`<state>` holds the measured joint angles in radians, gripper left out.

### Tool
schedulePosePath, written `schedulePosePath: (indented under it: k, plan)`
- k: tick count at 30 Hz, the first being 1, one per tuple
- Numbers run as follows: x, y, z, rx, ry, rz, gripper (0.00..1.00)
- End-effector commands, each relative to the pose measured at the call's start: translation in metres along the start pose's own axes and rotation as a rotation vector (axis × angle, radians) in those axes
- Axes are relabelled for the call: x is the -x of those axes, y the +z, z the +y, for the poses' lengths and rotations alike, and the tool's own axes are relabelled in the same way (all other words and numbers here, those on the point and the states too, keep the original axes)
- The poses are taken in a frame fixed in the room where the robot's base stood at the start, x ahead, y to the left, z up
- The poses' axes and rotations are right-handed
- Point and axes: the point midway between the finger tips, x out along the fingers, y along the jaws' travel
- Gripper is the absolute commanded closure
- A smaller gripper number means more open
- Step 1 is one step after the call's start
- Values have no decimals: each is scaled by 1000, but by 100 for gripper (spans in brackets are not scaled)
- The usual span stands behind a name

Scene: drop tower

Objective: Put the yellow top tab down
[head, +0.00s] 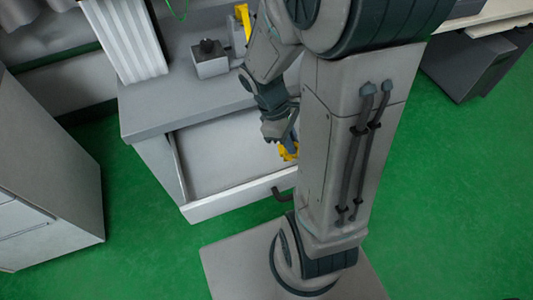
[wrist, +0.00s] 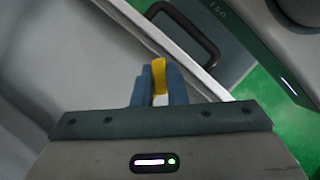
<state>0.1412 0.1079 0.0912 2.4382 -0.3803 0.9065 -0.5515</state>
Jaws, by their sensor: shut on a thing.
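My gripper (head: 284,141) hangs over the right part of a pulled-out drawer (head: 205,206), partly hidden behind my own arm in the head view. In the wrist view, my gripper (wrist: 157,84) has its two blue fingers shut on the yellow top tab (wrist: 159,70). The tab also shows in the head view (head: 289,153) as a small yellow piece below the fingers. I cannot tell whether the tab touches the drawer floor. The drawer's front wall and dark handle (wrist: 186,32) are just beyond the fingers.
The drawer floor (head: 222,160) looks bare to the left. A grey box with a black knob (head: 209,62) and another yellow piece (head: 243,20) are on the worktop (head: 165,98) above. A grey cabinet (head: 45,185) stands at the left, with green floor between.

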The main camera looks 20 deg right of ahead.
Motion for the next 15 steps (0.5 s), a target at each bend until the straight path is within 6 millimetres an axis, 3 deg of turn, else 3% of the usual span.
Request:
schedulePosePath:
  k: [3,9,15]
  plan:
    - [-9,-35,-4,7,-1,-1,100]
    - [-16,-85,-8,4,-1,-1,100]
    - [-17,-110,-11,1,0,1,100]
